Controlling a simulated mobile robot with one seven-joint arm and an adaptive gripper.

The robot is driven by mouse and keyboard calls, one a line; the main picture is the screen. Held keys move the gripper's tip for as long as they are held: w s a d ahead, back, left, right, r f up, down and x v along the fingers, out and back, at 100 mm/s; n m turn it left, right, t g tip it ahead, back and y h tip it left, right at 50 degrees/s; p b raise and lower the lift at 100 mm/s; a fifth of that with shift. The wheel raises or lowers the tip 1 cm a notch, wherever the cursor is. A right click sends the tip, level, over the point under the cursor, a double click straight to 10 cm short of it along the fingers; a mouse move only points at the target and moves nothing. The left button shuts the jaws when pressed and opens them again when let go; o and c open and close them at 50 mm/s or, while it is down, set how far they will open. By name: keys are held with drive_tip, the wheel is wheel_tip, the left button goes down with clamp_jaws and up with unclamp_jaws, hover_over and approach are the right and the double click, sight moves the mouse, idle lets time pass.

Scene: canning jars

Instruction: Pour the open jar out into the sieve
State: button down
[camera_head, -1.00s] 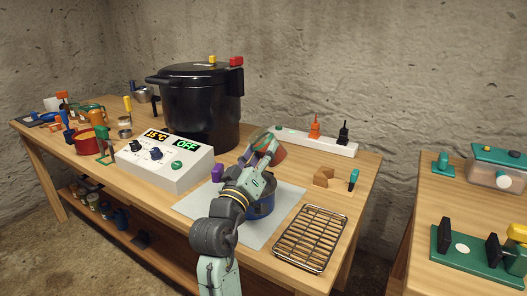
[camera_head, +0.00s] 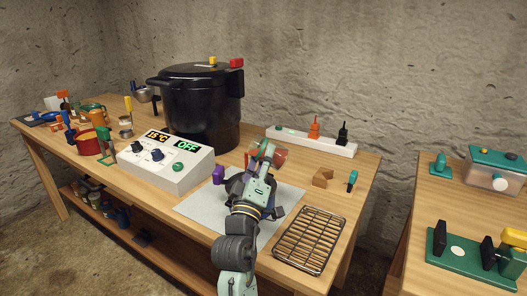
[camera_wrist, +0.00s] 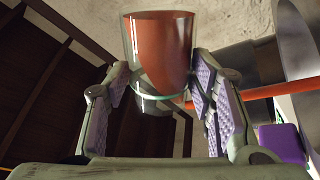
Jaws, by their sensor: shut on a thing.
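The jar (camera_wrist: 158,48) is clear glass with red-brown contents and stands between my fingers in the wrist view. In the head view the jar (camera_head: 279,155) shows partly behind my gripper (camera_head: 265,152), which is shut on it above the grey mat (camera_head: 200,205). The jar's tilt is hard to tell from the head view. The sieve is not clearly visible; the space over the mat is largely covered by my arm and gripper.
A purple object (camera_head: 218,174) stands at the mat's left. A wire rack (camera_head: 310,240) lies to the right. A control box (camera_head: 165,162) and a large black canner (camera_head: 200,105) stand to the left and behind. A power strip (camera_head: 290,138) lies at the back.

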drive_tip(key=shift+n, duration=0.3)
drive_tip(key=shift+r+n+t+y+p, duration=0.3)
drive_tip(key=shift+n+t+y+p, duration=0.2)
drive_tip(key=shift+n+y+p, duration=0.55)
drive_tip(key=shift+n+h+p, duration=0.25)
drive_tip(key=shift+n+p, duration=0.1)
drive_tip(key=shift+p, duration=0.5)
drive_tip(key=shift+f+n, duration=0.15)
drive_tip(key=shift+n, duration=0.25)
drive_tip(key=shift+r+y+p, duration=0.2)
drive_tip(key=shift+y+p, duration=0.2)
drive_tip(key=shift+p, duration=0.15)
drive_tip(key=shift+r+n+t+y+p, duration=0.2)
drive_tip(key=shift+n+t+y+p, duration=0.15)
drive_tip(key=shift+n+p, duration=0.55)
drive_tip(key=shift+p, duration=0.55)
